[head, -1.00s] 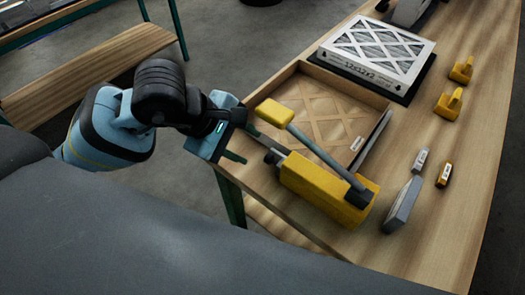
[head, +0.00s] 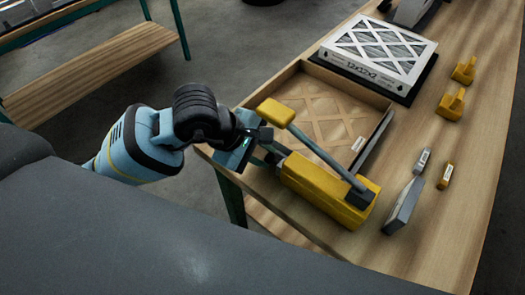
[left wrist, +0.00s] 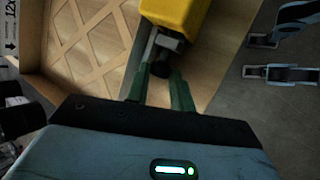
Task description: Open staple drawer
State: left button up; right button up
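A yellow stapler (head: 325,192) with a long grey lever ending in a yellow grip (head: 275,113) lies on the wooden workbench. In the left wrist view its yellow body (left wrist: 175,14) is at the top, with a metal end piece and a dark knob (left wrist: 160,69) pointing towards me. My left gripper (head: 268,149) is at this knob end. In the left wrist view its two green fingers (left wrist: 160,80) stand on either side of the knob, apart, with what looks like a small gap. Firm contact cannot be made out. My right gripper is not in view.
A wooden tray (head: 305,74) with a lattice panel lies just behind the stapler. A boxed filter (head: 378,50) sits on a dark mat further back. Small grey and yellow items, including a grey block (head: 403,206), lie to the right. Bench is clear at the right front.

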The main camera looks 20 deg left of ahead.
pick_arm(q)
grip_shut()
jog(key=shift+a, duration=0.1)
